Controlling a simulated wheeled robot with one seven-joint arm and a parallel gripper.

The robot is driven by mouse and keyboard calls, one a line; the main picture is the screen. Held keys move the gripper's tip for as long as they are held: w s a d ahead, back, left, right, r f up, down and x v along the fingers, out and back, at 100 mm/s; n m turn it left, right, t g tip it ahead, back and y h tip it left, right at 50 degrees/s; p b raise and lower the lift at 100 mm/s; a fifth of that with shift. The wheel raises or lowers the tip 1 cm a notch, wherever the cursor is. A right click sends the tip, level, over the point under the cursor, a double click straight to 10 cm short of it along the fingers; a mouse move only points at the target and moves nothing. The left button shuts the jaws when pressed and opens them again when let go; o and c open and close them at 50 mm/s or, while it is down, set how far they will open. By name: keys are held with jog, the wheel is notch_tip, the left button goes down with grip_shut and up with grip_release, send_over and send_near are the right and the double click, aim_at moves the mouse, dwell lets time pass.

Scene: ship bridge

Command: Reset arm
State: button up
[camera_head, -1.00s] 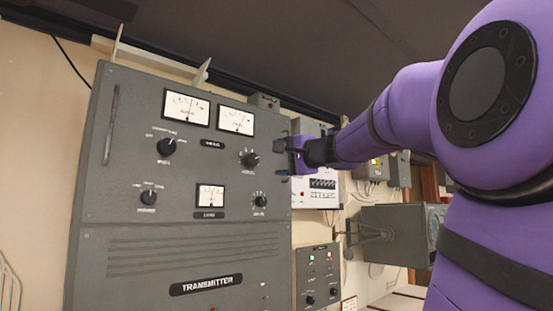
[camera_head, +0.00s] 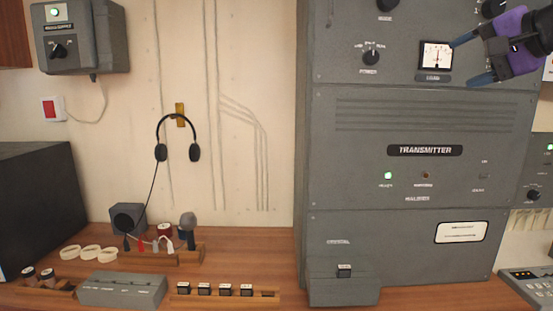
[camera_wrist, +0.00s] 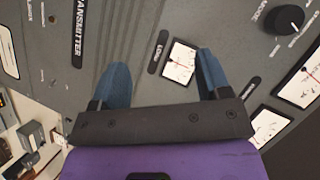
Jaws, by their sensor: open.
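My gripper (camera_head: 468,62) shows at the upper right of the head view, in front of the grey transmitter cabinet (camera_head: 420,185). Its two blue fingers are apart with nothing between them. In the wrist view my gripper (camera_wrist: 160,85) is open, with the load meter (camera_wrist: 180,62) of the transmitter just beyond the right finger. The load meter also shows in the head view (camera_head: 436,55), beside the fingertips. I cannot tell whether the fingers touch the panel. The rest of my arm is mostly out of the head view.
A wooden desk (camera_head: 225,270) runs below, holding a crystal rack (camera_head: 225,292), a grey box (camera_head: 122,290), a microphone (camera_head: 188,228) and a small speaker (camera_head: 128,218). A headset (camera_head: 177,140) hangs on the wall. A dark cabinet (camera_head: 40,200) stands at left.

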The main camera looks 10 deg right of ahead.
jog(key=s+a+f+n+g, duration=0.3)
jog(key=a+f, duration=0.2)
jog(key=f, duration=0.3)
jog(key=s+a+f+n+g+h, duration=0.1)
jog(key=s+a+f+n+g, duration=0.2)
jog(key=f, duration=0.5)
jog(key=s+a+f+n+g+h, duration=0.1)
jog(key=s+a+f+n+g, duration=0.1)
jog(key=s+a+f+n, duration=0.3)
notch_tip(320, 180, down, 3)
jog(key=shift+s+a+r+g, duration=0.1)
jog(key=shift+s+a+g, duration=0.25)
jog(key=shift+a, duration=0.8)
jog(key=shift+w, duration=0.15)
